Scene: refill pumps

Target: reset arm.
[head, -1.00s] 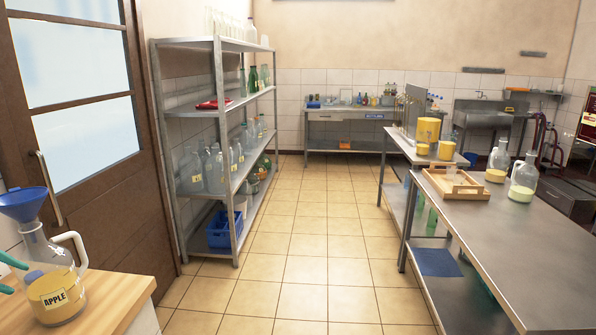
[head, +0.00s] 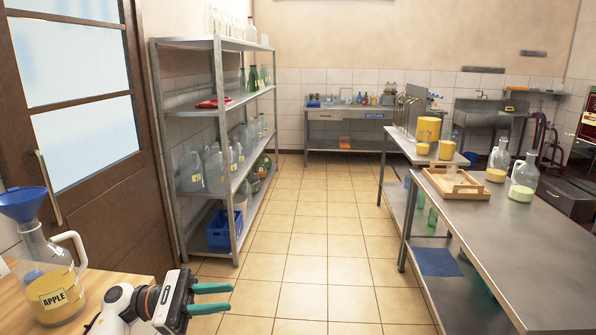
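My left gripper (head: 230,298) is at the bottom of the head view, right of the wooden counter (head: 92,292). Its two green fingers point right, with a clear gap and nothing between them. The glass jug labelled APPLE (head: 55,290) stands upright on the counter at the lower left, holding yellowish liquid. A blue funnel (head: 23,203) sits in its mouth. The gripper is apart from the jug, to its right. My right gripper is not in view.
A metal shelf (head: 222,110) with glass bottles and a blue crate (head: 222,230) stands beyond the gripper. A steel table (head: 530,235) on the right holds a wooden tray (head: 455,184) and two jugs. The tiled floor (head: 300,270) between is clear.

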